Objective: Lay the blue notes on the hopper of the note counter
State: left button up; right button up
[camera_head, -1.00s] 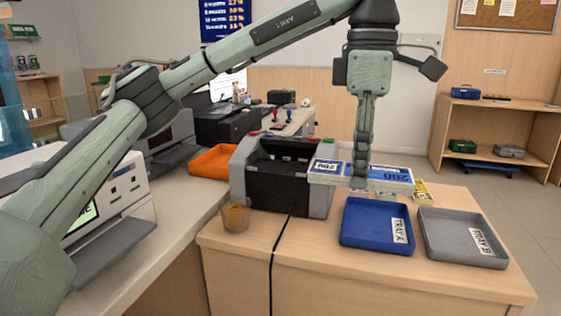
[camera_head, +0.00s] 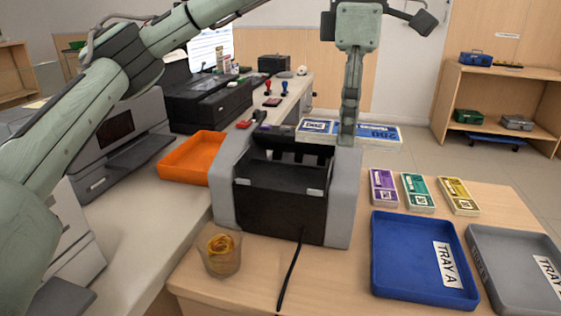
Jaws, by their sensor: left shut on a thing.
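My left gripper (camera_head: 348,138) comes down from above and is shut on the blue notes (camera_head: 380,133). It holds the bundle roughly level, sticking out on both sides of the fingers. The note counter (camera_head: 228,182) is a grey machine with a black front, on the wooden table. In the picture the notes show at its top right back edge, partly over the hopper (camera_head: 290,148); I cannot tell whether they touch it. The gripper covers the middle of the bundle. My right gripper is not in view.
Purple (camera_head: 383,187), green (camera_head: 418,192) and yellow (camera_head: 458,195) notes lie right of the counter. The blue tray A (camera_head: 381,284) and a grey tray (camera_head: 512,288) look empty. A cup of rubber bands (camera_head: 222,256) stands in front. An orange tray (camera_head: 180,172) lies left.

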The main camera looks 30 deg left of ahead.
pick_arm(q)
jog(key=shift+w+a, duration=0.25)
jog(key=shift+w+a+f, duration=0.1)
jog(key=shift+w+a, duration=0.05)
jog(key=shift+a, duration=0.1)
send_over(283, 175)
notch_tip(283, 175, down, 7)
jog(key=shift+r+b, duration=0.15)
jog(key=shift+b, duration=0.25)
notch_tip(283, 175, down, 4)
jog(key=shift+r, duration=0.15)
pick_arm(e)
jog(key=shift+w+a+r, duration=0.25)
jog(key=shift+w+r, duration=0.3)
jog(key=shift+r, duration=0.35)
pick_arm(q)
jog(key=shift+f, duration=0.3)
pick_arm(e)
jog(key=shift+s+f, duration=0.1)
pick_arm(q)
jog(key=o, duration=1.1)
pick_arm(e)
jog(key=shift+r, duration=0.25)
pick_arm(q)
jog(key=shift+r, duration=0.1)
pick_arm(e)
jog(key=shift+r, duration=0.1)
